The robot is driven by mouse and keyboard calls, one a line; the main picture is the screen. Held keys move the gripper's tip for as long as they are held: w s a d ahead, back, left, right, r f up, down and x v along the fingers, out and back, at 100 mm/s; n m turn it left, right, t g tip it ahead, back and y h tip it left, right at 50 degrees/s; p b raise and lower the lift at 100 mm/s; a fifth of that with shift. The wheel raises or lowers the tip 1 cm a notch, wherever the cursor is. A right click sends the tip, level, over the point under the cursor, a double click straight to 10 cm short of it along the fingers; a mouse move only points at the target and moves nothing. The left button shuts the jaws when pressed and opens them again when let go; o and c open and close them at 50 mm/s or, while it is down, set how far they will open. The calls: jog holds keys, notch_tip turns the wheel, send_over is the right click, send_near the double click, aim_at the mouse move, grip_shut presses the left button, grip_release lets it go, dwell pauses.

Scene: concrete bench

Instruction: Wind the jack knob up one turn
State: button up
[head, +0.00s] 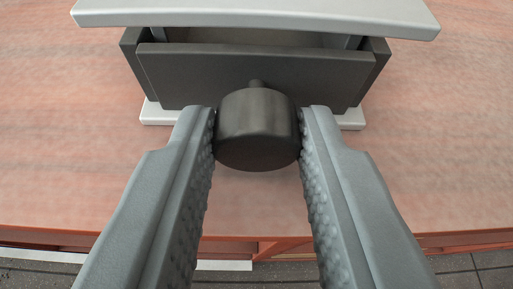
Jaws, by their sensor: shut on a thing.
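The jack knob (257,132) is a dark grey cylinder at the centre of the head view. It sits on a short shaft that comes out of the jack's dark front plate (200,78). The jack's light grey top plate (255,15) shows at the top edge, and part of its light base (157,115) shows below the front plate. My gripper (257,130) is shut on the knob, with one textured finger against its left side and the other against its right. The sides of the knob under the fingers are hidden.
The jack stands on a reddish wood-look surface (60,150) that is clear to its left and right. The surface's front edge (470,240) runs across the lower part of the view, with dark grey tiled floor (480,275) beyond it.

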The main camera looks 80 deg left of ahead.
jog(key=shift+w+m+g, duration=0.2)
jog(key=shift+m+g, duration=1)
jog(key=shift+m, duration=0.4)
jog(key=o, duration=1)
